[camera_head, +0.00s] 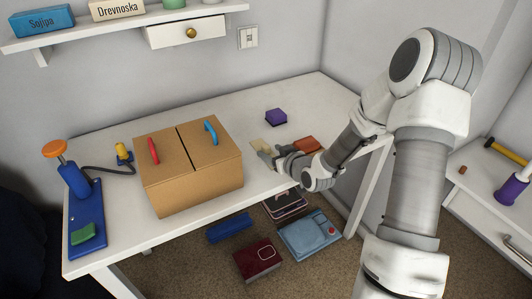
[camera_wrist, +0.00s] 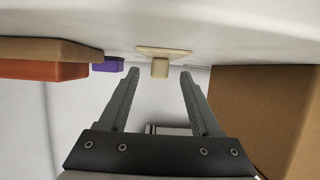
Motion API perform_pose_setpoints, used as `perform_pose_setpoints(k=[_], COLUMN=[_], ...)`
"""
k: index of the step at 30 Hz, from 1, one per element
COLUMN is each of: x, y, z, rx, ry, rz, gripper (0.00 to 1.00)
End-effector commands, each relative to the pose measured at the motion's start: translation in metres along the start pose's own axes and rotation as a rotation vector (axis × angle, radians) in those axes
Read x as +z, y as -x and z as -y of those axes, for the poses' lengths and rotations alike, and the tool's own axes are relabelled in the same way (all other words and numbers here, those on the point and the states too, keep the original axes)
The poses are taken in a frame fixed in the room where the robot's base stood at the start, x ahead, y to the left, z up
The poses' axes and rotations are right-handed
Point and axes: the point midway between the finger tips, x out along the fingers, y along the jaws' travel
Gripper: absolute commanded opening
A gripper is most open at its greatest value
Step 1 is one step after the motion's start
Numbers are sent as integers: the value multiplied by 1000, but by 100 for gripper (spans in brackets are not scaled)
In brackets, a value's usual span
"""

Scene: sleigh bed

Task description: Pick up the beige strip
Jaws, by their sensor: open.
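The beige strip (camera_head: 259,144) lies on the white tabletop, right of the brown box and partly hidden by my gripper in the head view. In the wrist view the beige strip (camera_wrist: 160,68) shows as a thin flat plate with a small block-like part facing me. My gripper (camera_head: 266,156) is low over the table at the strip's near side. In the wrist view my gripper (camera_wrist: 160,76) is open, with one finger on either side of the strip's block part. The fingers look apart from it. I cannot tell how deep the strip reaches between them.
A brown box (camera_head: 170,191) with red and blue handles stands left of my gripper. A purple block (camera_head: 276,117) lies behind, and an orange-red block (camera_head: 306,145) lies right. A blue pump-like device (camera_head: 86,215) stands at the table's left end. Several items lie on the floor below.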

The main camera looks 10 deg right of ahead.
Motion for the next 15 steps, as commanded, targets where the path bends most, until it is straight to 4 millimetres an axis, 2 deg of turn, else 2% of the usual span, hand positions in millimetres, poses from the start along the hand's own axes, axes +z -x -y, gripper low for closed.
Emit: perform_pose_setpoints(k=[3, 6, 14, 15], x=[-1, -2, -2, -2], y=[-18, -27, -29, -29], z=[0, 0, 0, 0], rx=[0, 0, 0, 0], ry=[0, 0, 0, 0], rz=[0, -1, 0, 0], gripper=[65, 65, 65, 60])
